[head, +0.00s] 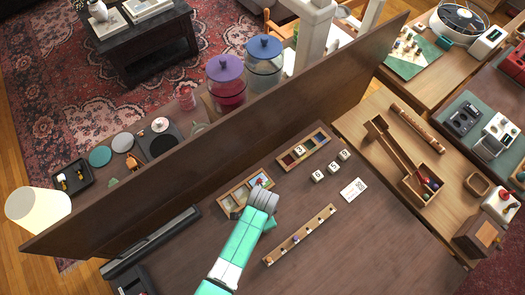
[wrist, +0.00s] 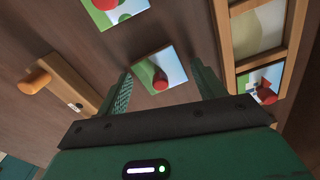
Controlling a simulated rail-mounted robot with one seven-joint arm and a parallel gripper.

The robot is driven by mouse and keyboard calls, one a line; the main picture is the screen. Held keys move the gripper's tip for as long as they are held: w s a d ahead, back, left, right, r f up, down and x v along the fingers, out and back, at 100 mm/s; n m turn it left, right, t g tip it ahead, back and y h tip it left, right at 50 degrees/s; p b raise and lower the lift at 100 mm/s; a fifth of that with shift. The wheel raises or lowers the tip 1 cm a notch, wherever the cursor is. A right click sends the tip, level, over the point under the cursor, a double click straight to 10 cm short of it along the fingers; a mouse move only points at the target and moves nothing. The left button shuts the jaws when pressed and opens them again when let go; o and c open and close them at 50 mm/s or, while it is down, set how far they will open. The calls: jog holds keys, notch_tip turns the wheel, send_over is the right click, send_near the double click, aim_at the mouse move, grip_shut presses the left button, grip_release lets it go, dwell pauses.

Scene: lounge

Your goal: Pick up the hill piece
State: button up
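In the wrist view a square picture piece (wrist: 174,61) with a red knob, blue above and green below, lies on the dark table between my fingers' lines. I cannot tell for certain which shows the hill. My gripper (wrist: 161,76) is open and empty, above the blue-green piece, its fingers on either side. In the head view my gripper (head: 262,200) is beside the wooden puzzle frame (head: 222,204) and hides the loose pieces. The frame holds a red-knobbed piece (wrist: 252,78).
A wooden strip with several pegs (head: 300,236) lies close to the right of my gripper. A compartment tray (head: 303,153), numbered blocks (head: 318,176) and a white card (head: 353,190) lie beyond. A tall wooden panel (head: 300,93) stands behind. The table's front right is clear.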

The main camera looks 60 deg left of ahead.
jog(key=c, duration=0.7)
jog(key=shift+r, duration=0.1)
